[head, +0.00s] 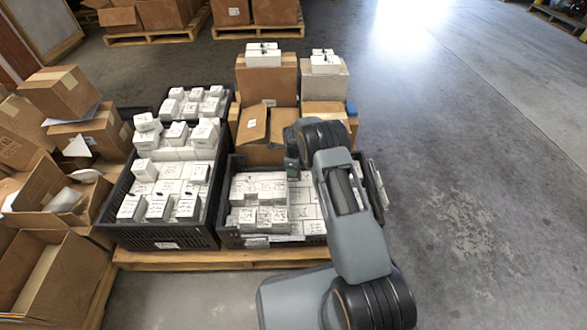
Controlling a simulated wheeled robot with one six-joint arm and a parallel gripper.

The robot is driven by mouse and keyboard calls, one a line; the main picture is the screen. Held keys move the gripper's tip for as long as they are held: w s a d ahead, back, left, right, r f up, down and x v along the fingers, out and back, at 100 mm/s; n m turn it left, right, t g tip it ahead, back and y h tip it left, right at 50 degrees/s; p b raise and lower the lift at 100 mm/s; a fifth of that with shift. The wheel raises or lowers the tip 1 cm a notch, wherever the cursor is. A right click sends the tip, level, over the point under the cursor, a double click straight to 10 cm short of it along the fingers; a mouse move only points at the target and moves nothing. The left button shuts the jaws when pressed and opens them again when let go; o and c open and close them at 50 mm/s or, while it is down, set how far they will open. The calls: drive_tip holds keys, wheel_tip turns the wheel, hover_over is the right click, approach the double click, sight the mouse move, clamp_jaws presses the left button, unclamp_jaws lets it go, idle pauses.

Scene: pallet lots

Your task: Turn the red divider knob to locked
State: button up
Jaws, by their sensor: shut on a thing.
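I see no red divider knob in the head view. My arm rises from the bottom right and covers the right part of the near right black crate (228,238), so anything there is hidden. My arm's far end bends down over this crate, with a small dark part above the white boxes. I cannot make out gripper fingers or anything held between them. The crate holds several white boxes (262,188) with dark print.
A taller-filled black crate (190,236) stands to the left on the same wooden pallet (180,256). Brown cartons (268,80) are stacked behind. Open cardboard boxes (50,275) crowd the left. The concrete floor (480,170) on the right is clear.

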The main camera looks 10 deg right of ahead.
idle(0.4)
drive_tip(key=o, duration=0.9)
wheel_tip(320, 180, up, 14)
drive_tip(key=p, duration=0.5)
